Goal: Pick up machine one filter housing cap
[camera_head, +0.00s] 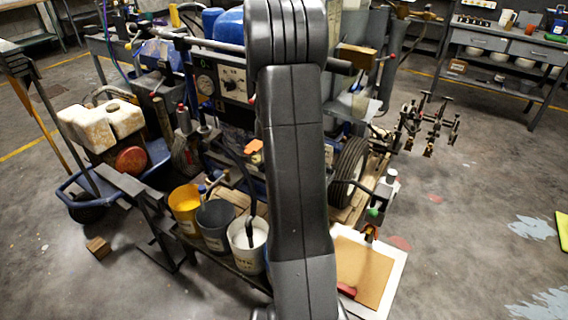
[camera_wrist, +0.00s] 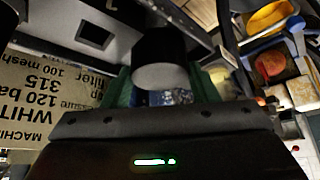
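In the wrist view a dark cylinder with a paler grey end face (camera_wrist: 160,75), which looks like the filter housing cap, is in the middle. My gripper (camera_wrist: 162,90) has one greenish finger on each side of it. The fingers stand about as far apart as the cylinder is wide; I cannot tell whether they touch it. In the head view my own arm covers the middle of the machine, and the gripper and cap are hidden behind it.
A card (camera_wrist: 50,95) with upside-down text naming a 100 mesh filter is at left in the wrist view. In the head view, yellow (camera_head: 186,205), grey (camera_head: 215,225) and white (camera_head: 247,243) buckets stand at the machine's front. A control panel (camera_head: 230,80) is behind. Open floor lies right.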

